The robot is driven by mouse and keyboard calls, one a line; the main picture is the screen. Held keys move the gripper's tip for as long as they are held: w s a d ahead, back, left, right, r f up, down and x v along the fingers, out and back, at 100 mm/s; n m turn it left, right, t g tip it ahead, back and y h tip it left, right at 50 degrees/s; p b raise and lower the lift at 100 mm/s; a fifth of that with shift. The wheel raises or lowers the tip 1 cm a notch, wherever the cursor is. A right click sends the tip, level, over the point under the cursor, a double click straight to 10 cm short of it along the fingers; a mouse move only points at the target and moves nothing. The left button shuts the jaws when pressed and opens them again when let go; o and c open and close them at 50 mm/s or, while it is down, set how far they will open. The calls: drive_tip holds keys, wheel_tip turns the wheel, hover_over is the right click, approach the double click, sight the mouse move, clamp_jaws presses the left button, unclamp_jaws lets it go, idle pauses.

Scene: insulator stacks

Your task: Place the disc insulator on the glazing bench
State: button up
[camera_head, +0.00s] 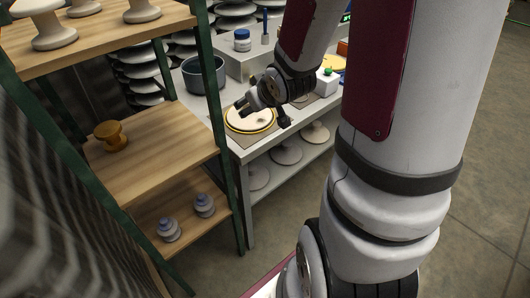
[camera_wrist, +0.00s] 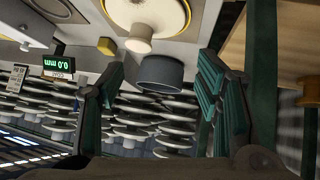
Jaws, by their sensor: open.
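A pale cream disc insulator (camera_head: 246,121) lies on a round yellow-rimmed plate (camera_head: 271,127) on the grey bench (camera_head: 235,144). In the wrist view, which shows the bench tilted over at the top, the disc (camera_wrist: 165,12) has a short round knob standing on its middle. My gripper (camera_head: 264,112) is above the disc in the head view, partly covering it. In the wrist view its two green-padded fingers (camera_wrist: 163,70) are wide apart with nothing between them. The gap between fingers and knob is hard to judge.
A dark grey pot (camera_head: 204,75) stands behind the plate. A blue-lidded jar (camera_head: 242,40) is on a raised ledge. A wooden rack (camera_head: 170,150) with a brown insulator (camera_head: 110,135) stands close on the left. Several pale discs rest on the shelf below the bench.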

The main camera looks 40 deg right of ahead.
drive_tip(key=s+a+r+g, duration=0.2)
drive_tip(key=s+a+r, duration=0.2)
drive_tip(key=s, duration=0.4)
drive_tip(key=s+a+r+g+y, duration=0.1)
drive_tip(key=s+a+r+g, duration=0.1)
drive_tip(key=s+a, duration=0.5)
drive_tip(key=s+a+r+g+y, duration=0.1)
drive_tip(key=s+a+r, duration=0.4)
drive_tip(key=s, duration=0.5)
drive_tip(key=shift+s+a+r+g, duration=0.15)
drive_tip(key=shift+a+r+g, duration=0.2)
drive_tip(key=shift+a+g, duration=0.35)
